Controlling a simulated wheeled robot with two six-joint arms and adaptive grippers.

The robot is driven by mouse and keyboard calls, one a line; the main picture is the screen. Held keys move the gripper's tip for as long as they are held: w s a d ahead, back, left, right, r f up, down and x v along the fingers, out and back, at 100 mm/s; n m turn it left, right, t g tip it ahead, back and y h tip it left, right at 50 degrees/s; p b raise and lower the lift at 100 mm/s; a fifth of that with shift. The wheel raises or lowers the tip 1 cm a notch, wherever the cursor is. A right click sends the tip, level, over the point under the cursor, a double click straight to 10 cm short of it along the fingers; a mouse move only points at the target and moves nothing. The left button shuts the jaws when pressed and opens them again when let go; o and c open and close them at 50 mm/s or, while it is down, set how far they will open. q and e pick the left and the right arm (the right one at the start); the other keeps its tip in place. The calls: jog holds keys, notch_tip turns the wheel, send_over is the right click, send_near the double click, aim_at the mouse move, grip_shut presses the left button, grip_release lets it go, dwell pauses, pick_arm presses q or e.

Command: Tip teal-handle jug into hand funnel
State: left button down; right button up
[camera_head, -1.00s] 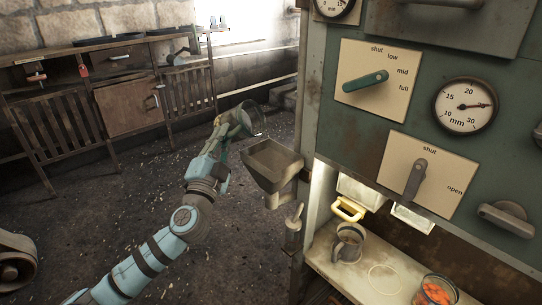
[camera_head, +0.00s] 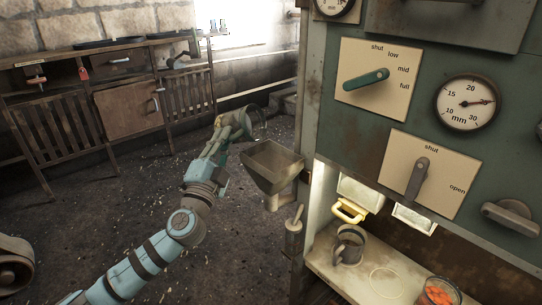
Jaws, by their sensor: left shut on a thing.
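My left gripper (camera_head: 240,124) is shut on the teal-handle jug, a small see-through vessel (camera_head: 259,119) near the centre of the head view. My fingers hide most of its handle. The jug is tilted, up and to the left of the hand funnel, and appears apart from it. What the jug holds is too small to tell. The hand funnel (camera_head: 273,181) is a grey, square, open-topped hopper on the side of the green machine. Its visible inside looks empty. My right gripper is out of view.
The green machine panel (camera_head: 460,150) fills the right, with dials and levers.

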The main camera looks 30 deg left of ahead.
pick_arm(q)
jog(key=shift+f+m, duration=0.15)
jog(key=shift+m, duration=0.35)
jog(key=shift+w+d+r+m+t+h, duration=0.1)
jog(key=shift+d+r+m+t+h, duration=0.3)
jog(key=shift+d+m+h, duration=0.45)
